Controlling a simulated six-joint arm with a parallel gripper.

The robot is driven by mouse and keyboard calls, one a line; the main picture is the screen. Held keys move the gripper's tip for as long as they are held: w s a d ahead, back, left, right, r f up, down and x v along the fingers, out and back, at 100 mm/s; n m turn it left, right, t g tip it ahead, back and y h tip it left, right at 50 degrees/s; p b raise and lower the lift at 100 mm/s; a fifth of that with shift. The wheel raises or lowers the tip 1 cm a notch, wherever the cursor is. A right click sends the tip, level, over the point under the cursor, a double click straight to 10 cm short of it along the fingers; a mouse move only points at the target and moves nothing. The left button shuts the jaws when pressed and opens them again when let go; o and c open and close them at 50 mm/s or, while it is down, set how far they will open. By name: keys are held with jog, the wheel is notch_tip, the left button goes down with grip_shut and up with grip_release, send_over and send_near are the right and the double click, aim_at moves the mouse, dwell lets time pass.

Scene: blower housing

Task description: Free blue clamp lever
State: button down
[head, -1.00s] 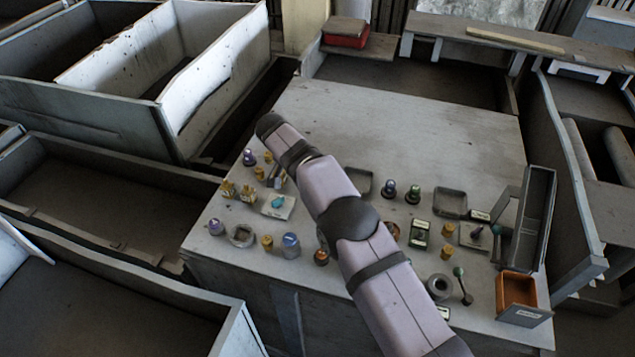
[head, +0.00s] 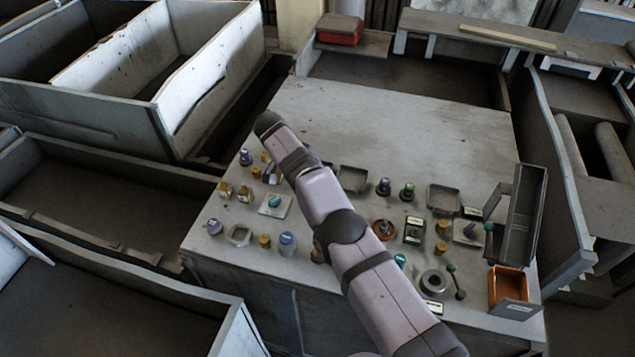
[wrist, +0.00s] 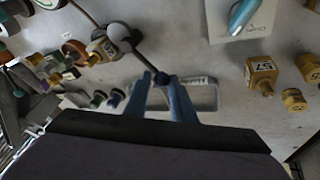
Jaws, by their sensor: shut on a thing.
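A dark lever (wrist: 143,57) with a small dark blue ball knob (wrist: 162,79) slants across the wrist view from a pale hub at upper left. My gripper (wrist: 162,80) has its two bluish fingers on either side of the ball knob and is shut on it. In the head view, my arm's end covers most of this spot, and only small pale and dark parts (head: 272,174) show beside it. Whether the lever is loose or clamped cannot be told.
A teal handle on a white plate (head: 273,205) lies near, also at the top of the wrist view (wrist: 242,16). Yellow blocks (wrist: 261,72) stand to its right. Several knobs crowd the left. The panel's back area (head: 390,125) is clear.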

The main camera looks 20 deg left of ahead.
jog(key=shift+s+a+f, duration=0.15)
jog(key=shift+s, duration=0.05)
jog(key=c, duration=1.5)
grip_release()
jog(key=shift+c, duration=0.2)
jog(key=shift+w, duration=0.1)
jog(key=shift+r, duration=0.2)
jog(key=shift+r, duration=0.5)
notch_tip(320, 180, up, 9)
jog(key=p, duration=0.8)
jog(key=shift+f, duration=0.15)
jog(key=shift+c, duration=0.2)
